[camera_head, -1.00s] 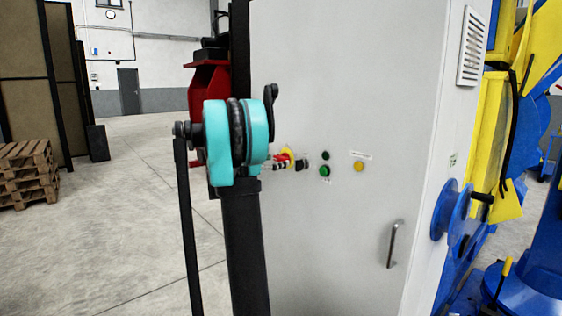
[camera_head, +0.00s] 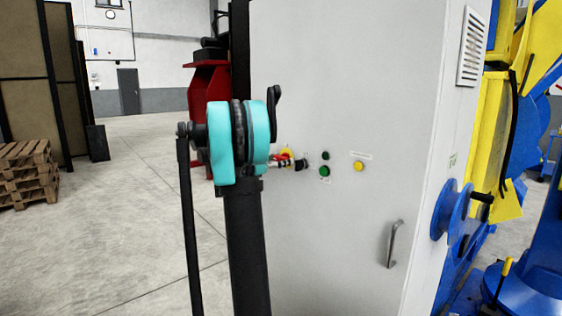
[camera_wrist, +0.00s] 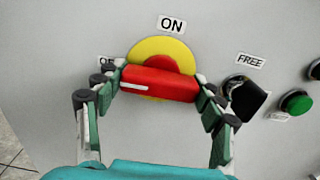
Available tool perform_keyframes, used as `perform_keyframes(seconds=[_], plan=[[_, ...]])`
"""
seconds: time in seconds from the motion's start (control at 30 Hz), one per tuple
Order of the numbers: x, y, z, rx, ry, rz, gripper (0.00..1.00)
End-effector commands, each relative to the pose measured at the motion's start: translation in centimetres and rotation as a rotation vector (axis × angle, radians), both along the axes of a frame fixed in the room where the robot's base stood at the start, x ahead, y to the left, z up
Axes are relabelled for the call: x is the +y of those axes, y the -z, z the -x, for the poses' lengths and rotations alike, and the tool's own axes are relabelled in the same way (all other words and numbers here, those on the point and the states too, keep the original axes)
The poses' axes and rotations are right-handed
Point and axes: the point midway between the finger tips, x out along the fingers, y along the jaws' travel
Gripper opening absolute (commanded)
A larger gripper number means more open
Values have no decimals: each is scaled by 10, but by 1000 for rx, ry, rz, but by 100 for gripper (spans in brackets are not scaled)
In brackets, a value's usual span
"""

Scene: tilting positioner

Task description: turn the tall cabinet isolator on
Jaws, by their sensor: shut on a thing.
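The tall cabinet (camera_head: 340,80) is light grey and stands in the middle of the head view. Its isolator shows in the wrist view as a red handle (camera_wrist: 158,84) on a yellow disc (camera_wrist: 178,48). The handle lies nearly level, with its white mark at the left end, towards a partly hidden label that seems to read OFF (camera_wrist: 105,62). The ON label (camera_wrist: 172,24) is above the disc. My gripper (camera_wrist: 160,78) is shut on the handle, one finger at each end. In the head view my arm hides most of the isolator.
A black selector knob labelled FREE (camera_wrist: 243,96) is close to my right finger, with a green button (camera_wrist: 296,102) beyond it. The head view also shows a yellow button (camera_head: 358,166) and a door handle (camera_head: 394,244). Blue and yellow machinery (camera_head: 490,120) stands right.

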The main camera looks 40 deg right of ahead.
Motion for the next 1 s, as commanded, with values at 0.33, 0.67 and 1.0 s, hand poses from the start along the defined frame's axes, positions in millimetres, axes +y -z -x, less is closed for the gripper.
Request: perform_keyframes(seconds=[0.33,0.67,1.0], plan=[[0,0,0,-62,1,-5,40],[0,0,0,-306,1,-24,40],[0,0,0,-629,1,-49,40]])
